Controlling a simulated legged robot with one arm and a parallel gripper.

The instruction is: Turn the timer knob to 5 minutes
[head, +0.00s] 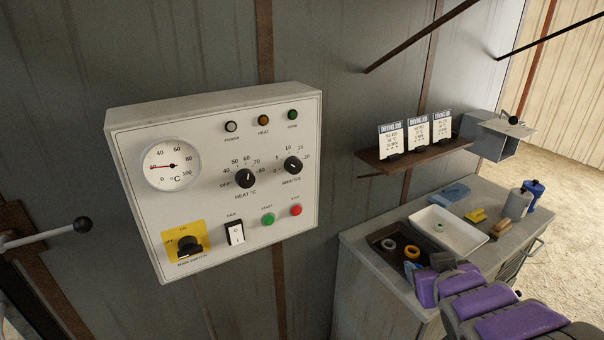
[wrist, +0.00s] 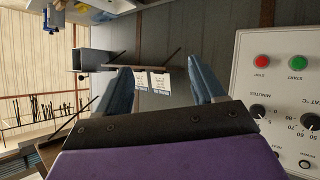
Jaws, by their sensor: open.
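The timer knob (head: 293,165) is a round black knob marked MINUTES, at the right of the white control panel (head: 210,130) in the head view. A number scale runs around it; its pointer setting is too small to read surely. The knob also shows in the wrist view (wrist: 258,111), at the right and upside down. My gripper (head: 427,264) is low and right of the panel in the head view, over the bench, well apart from the knob. In the wrist view its blue fingers (wrist: 158,70) stand wide apart with nothing between them.
The panel also holds a heat knob (head: 245,178), a yellow-backed main switch (head: 188,245), a green button (head: 268,219) and a red button (head: 296,210). A shelf with cards (head: 415,158) and a cluttered bench (head: 375,275) stand at right. A lever (head: 50,232) juts out at left.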

